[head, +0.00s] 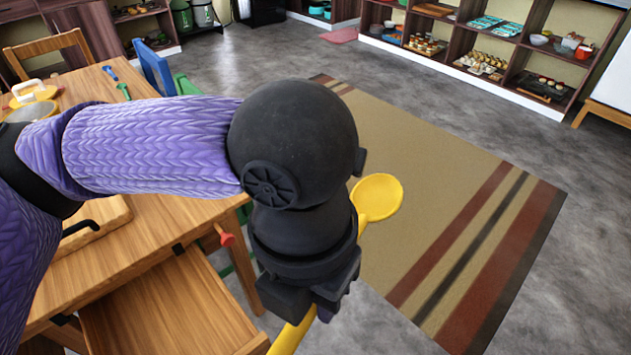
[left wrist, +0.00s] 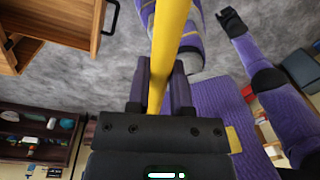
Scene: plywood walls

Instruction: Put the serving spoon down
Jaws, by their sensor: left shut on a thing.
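The yellow serving spoon (head: 378,197) is held in the air by my left gripper (head: 325,306). Its bowl points up and right in the head view, and its handle runs down past the gripper to the lower edge. In the left wrist view the yellow handle (left wrist: 172,45) passes between the two fingers of my left gripper (left wrist: 160,88), which is shut on it. Part of the spoon is hidden behind the gripper in the head view. My right gripper (left wrist: 232,20) shows small and dark in the left wrist view; its jaws are unclear.
A wooden table (head: 160,225) stands at left with a board and a pan on it. A lower wooden surface (head: 165,315) juts out in front. A striped rug (head: 440,240) covers the open floor. Shelves (head: 470,60) line the back wall.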

